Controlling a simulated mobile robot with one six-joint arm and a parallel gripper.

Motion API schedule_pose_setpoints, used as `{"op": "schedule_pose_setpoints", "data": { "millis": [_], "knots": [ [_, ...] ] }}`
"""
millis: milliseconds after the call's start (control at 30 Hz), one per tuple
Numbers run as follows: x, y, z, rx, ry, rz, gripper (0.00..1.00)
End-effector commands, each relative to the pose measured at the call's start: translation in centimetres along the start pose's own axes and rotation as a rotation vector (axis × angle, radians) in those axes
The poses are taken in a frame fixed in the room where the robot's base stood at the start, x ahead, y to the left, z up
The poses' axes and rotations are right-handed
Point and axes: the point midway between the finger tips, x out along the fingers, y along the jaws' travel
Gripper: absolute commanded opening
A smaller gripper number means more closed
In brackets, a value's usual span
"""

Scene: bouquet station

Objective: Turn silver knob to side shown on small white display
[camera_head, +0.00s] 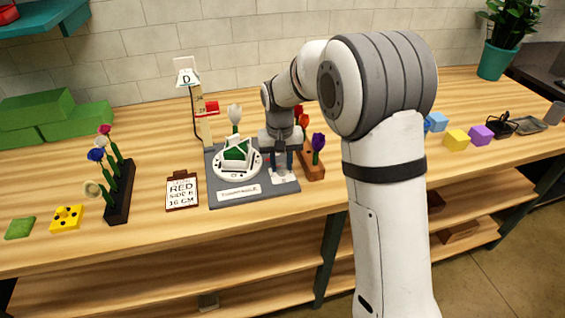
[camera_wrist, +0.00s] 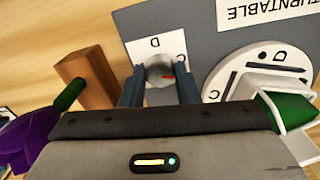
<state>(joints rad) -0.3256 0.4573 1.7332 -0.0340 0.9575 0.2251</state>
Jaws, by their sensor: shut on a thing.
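The silver knob (camera_wrist: 160,68) sits on a white plate (camera_wrist: 143,48) between my gripper's two fingers. My gripper (camera_wrist: 160,88) is shut on it from both sides. The knob has a small red mark on its lower right. The letters D, above the knob, and C, at its right, show on the plate; its other markings are hidden. The small white display (camera_head: 186,78), on a post at the back, reads D.
A grey base (camera_head: 222,199) bears the white turntable (camera_head: 225,172) with a green-and-white piece. A brown block (camera_head: 316,172) with flowers stands right of my gripper.

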Motion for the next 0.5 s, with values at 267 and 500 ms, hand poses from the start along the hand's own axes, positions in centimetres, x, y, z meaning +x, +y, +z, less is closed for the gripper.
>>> {"op": "schedule_pose_setpoints", "data": {
  "millis": [267,500],
  "knots": [
    [-0.09,-0.01,-0.05,-0.26,0.011,0.0,0.06],
    [-0.08,0.02,-0.04,-0.488,0.017,0.0,0.06]
  ]
}}
